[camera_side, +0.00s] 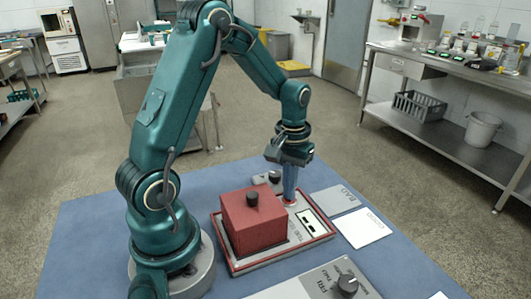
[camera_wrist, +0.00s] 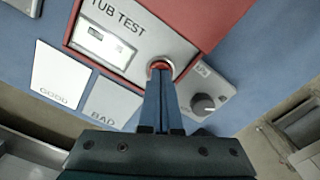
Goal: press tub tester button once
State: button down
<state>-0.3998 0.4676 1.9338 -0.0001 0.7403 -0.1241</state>
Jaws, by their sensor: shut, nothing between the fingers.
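The tub tester (camera_side: 316,219) is a grey panel with a red border on the blue table; its label in the wrist view reads "TUB TEST" (camera_wrist: 118,18). A red block with a black knob (camera_side: 250,222) sits on its left part. The red button (camera_wrist: 160,65) has a metal ring and is partly hidden by my fingertips. My gripper (camera_side: 290,200) points down over it with its blue fingers shut and empty. In the wrist view its fingertips (camera_wrist: 160,76) overlap the button's near edge. I cannot tell whether they touch it or whether it is pressed.
A small display window (camera_wrist: 103,40) is beside the button. A grey box with a black knob (camera_wrist: 205,103) stands close to my fingers. Cards marked GOOD (camera_wrist: 60,75) and BAD (camera_wrist: 112,103) lie nearby. Another knobbed panel (camera_side: 318,284) is at the front.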

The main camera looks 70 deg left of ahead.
notch_tip(320, 180, up, 8)
jog(key=shift+f, duration=0.2)
dwell(0.8)
jog(key=shift+r, duration=1.05)
dwell(4.4)
jog(key=shift+d, duration=0.1)
jog(key=s+d+r+m+t, duration=0.3)
jog(key=s+d+m+t, duration=0.2)
jog(key=s+d, duration=0.5)
jog(key=shift+s+d+r+m+t, duration=0.2)
jog(key=shift+s+d+m+t, duration=0.15)
jog(key=shift+m, duration=0.15)
